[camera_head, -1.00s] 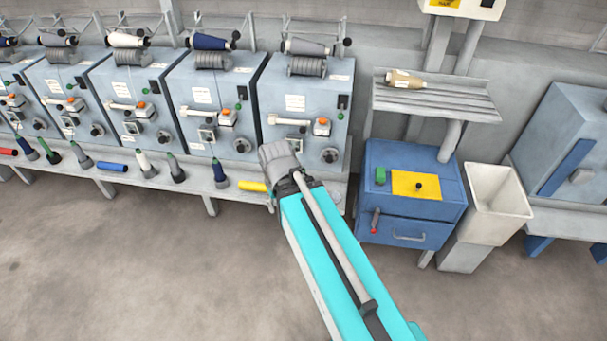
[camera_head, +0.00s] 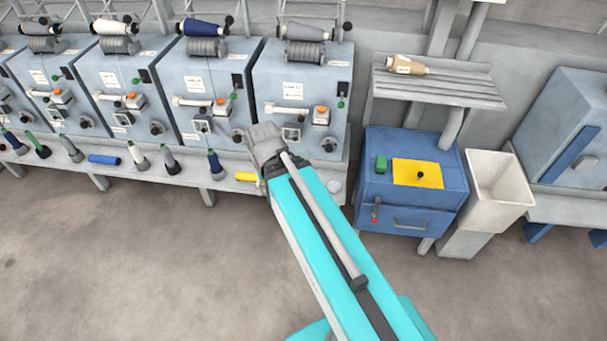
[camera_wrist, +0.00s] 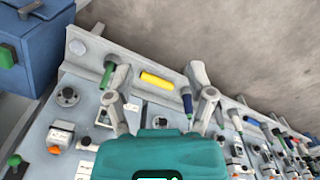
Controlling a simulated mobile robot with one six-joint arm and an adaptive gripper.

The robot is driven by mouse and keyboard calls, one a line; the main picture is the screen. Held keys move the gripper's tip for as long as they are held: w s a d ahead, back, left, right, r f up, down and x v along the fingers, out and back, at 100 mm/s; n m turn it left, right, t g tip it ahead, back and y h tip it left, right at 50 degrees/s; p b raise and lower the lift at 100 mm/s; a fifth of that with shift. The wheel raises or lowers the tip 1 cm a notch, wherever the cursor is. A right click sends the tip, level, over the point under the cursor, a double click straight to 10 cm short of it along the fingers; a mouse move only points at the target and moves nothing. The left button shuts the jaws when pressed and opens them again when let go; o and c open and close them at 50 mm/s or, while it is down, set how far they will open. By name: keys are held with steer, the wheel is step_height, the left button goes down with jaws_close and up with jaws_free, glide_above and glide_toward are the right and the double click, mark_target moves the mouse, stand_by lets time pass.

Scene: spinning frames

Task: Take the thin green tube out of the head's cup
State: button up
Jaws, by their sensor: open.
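In the wrist view, a thin green tube (camera_wrist: 106,75) stands with a grey cup-like base (camera_wrist: 110,58) at its upper end in the picture, beside my left finger. My gripper (camera_wrist: 158,76) is open and empty, with its two grey fingers spread wide. A yellow tube (camera_wrist: 156,80) shows in the gap between the fingertips, beyond them. In the head view, my gripper (camera_head: 254,138) is in front of the rightmost grey-blue machine (camera_head: 300,90); its fingertips are hard to make out, and the green tube there is hidden behind my gripper and arm.
A navy tube (camera_wrist: 187,103) stands beside my right finger in the wrist view. Several other tubes stand or lie along the grey shelf (camera_head: 120,176) to the left. A blue cabinet (camera_head: 380,185) and a white bin (camera_head: 498,190) stand at the right. The floor in front is clear.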

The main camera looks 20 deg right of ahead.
steer(key=w+d+f+m+t+h+b, duration=0.1)
steer(key=w+d+f+m+h+b, duration=0.2)
steer(key=b, duration=1.1)
steer(key=w+d+f+m+t+h+b, duration=0.1)
steer(key=w+d+f+m+h+b, duration=0.2)
steer(key=w+f+m+h+b, duration=0.4)
steer(key=w+d+f+m+t+h+b, duration=0.1)
steer(key=w+d+f+m+h+b, duration=0.2)
steer(key=w+f+b, duration=1)
step_height(320, 180, down, 5)
steer(key=m+h+b, duration=0.2)
steer(key=b, duration=0.7)
steer(key=shift+m+h, duration=0.3)
steer(key=shift+m, duration=0.1)
steer(key=b+x, duration=0.1)
steer(key=x, duration=0.7)
steer(key=shift+d, duration=0.25)
steer(key=shift+w+d+f+b, duration=0.1)
steer(key=shift+w+f+b, duration=0.05)
steer(key=shift+b, duration=0.15)
